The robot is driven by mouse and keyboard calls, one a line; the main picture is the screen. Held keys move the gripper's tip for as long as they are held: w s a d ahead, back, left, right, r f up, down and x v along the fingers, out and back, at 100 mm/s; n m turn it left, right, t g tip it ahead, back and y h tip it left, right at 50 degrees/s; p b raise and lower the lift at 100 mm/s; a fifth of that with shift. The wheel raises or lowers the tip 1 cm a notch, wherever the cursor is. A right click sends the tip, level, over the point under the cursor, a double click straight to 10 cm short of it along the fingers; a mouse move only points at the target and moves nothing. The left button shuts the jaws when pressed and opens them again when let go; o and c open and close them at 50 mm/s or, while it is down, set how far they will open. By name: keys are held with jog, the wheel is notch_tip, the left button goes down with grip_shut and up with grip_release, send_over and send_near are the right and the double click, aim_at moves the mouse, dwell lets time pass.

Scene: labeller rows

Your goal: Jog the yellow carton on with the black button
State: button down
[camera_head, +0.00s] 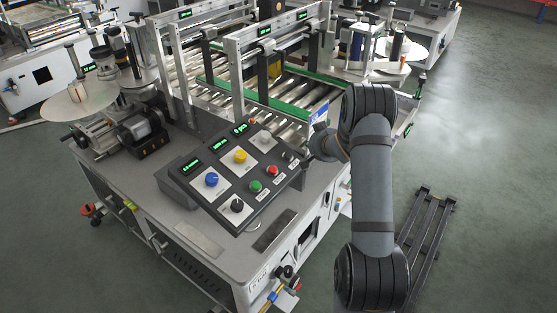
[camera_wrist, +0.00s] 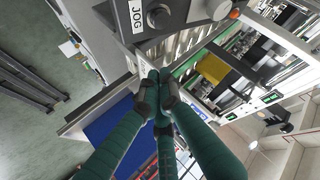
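The yellow carton (camera_head: 275,68) sits on the roller conveyor, partly hidden behind the frame posts; it also shows in the wrist view (camera_wrist: 213,68). The black button (camera_wrist: 158,16) is beside the JOG label (camera_wrist: 137,15) at the top of the wrist view. In the head view a dark button (camera_head: 288,157) at the panel's right end appears to be the same one. My gripper (camera_wrist: 156,82) has its fingertips together with nothing seen between them. The fingertips appear apart from the button. In the head view my arm hides most of the gripper.
The control panel (camera_head: 222,172) also carries blue (camera_head: 211,180), yellow (camera_head: 240,156), green (camera_head: 255,186) and red (camera_head: 272,171) buttons, with a black knob (camera_head: 237,205) at its near edge. Metal frames and label reels stand around the conveyor. A dark rack (camera_head: 428,230) lies on the floor at right.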

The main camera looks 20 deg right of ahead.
aim_at(288, 156)
jog(key=a+r, duration=0.1)
jog(key=w+r+m+t+y, duration=0.1)
jog(key=w+a+r+m, duration=0.1)
jog(key=r, duration=0.1)
jog(key=shift+w+a+t, duration=0.25)
jog(key=shift+a+t, duration=0.1)
jog(key=shift+t, duration=0.05)
jog(key=shift+f, duration=0.2)
jog(key=f+b, duration=0.2)
jog(key=w+a+f+b, duration=0.1)
jog(key=f+b, duration=0.1)
jog(key=f, duration=0.1)
jog(key=w+f+b, duration=0.1)
jog(key=f+b, duration=0.1)
jog(key=shift+a+f, duration=0.15)
jog(key=shift+a, duration=0.05)
jog(key=shift+w+a+f+b, duration=0.15)
jog(key=shift+w+f+b, duration=0.1)
jog(key=shift+f+b, duration=0.1)
dwell(0.9)
jog(key=shift+w+a+f+b, duration=0.1)
jog(key=shift+w+f+b, duration=0.05)
jog(key=shift+f+b, duration=0.3)
